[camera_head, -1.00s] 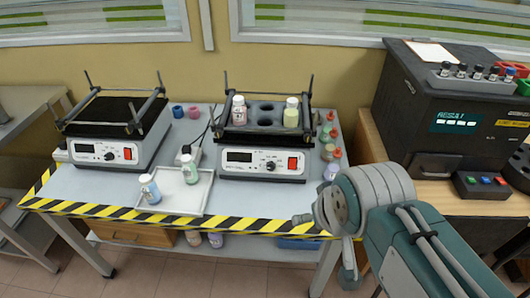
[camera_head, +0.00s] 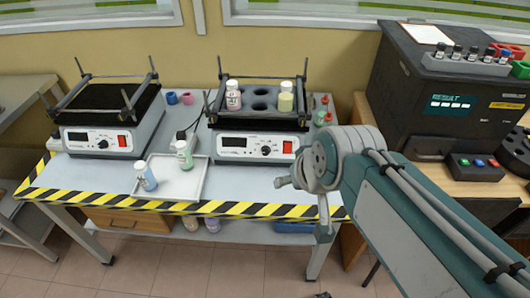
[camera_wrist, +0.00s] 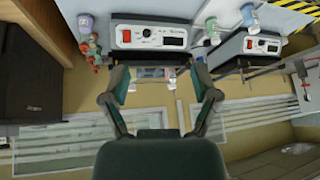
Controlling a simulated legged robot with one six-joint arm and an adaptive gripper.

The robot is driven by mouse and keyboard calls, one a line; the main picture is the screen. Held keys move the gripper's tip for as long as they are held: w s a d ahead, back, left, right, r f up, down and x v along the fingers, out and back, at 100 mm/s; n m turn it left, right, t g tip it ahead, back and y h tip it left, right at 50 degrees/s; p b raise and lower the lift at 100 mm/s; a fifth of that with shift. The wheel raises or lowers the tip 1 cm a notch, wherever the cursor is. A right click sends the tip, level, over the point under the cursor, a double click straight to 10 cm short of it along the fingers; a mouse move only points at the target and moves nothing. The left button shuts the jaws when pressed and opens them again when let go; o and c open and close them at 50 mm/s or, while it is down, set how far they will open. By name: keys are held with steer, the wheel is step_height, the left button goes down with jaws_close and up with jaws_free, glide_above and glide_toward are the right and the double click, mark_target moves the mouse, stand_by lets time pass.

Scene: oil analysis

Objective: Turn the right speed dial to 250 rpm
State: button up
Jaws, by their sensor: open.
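The right shaker (camera_head: 228,143) stands on the table with a dark display (camera_head: 235,142), a black round speed dial (camera_head: 265,150) and a red switch (camera_head: 287,147) on its front. The dial's setting is too small to read. In the wrist view, upside down, its dial (camera_wrist: 146,33) is beyond and slightly left of my fingers. My gripper (camera_wrist: 162,76) is open, its two fingers spread wide with nothing between them, apart from the dial. In the head view my arm comes in from the right, its end in front of and right of the shaker; the fingers are mostly hidden.
Two bottles sit in the right shaker's rack. The left shaker (camera_head: 90,142) stands beyond a white tray (camera_head: 160,190) with two bottles. Striped tape (camera_head: 150,207) marks the table's front edge.

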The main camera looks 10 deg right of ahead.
steer(key=w+a+f+t+y, duration=0.1)
steer(key=w+a+f, duration=0.15)
steer(key=w, duration=0.75)
steer(key=m+t+h, duration=0.1)
steer(key=m+h, duration=0.4)
glide_above(265, 152)
steer(key=s+a, duration=0.2)
steer(key=s, duration=0.5)
step_height(265, 152, down, 19)
steer(key=x, duration=1)
steer(key=shift+w+a, duration=0.15)
steer(key=shift+w, duration=0.15)
jaws_close()
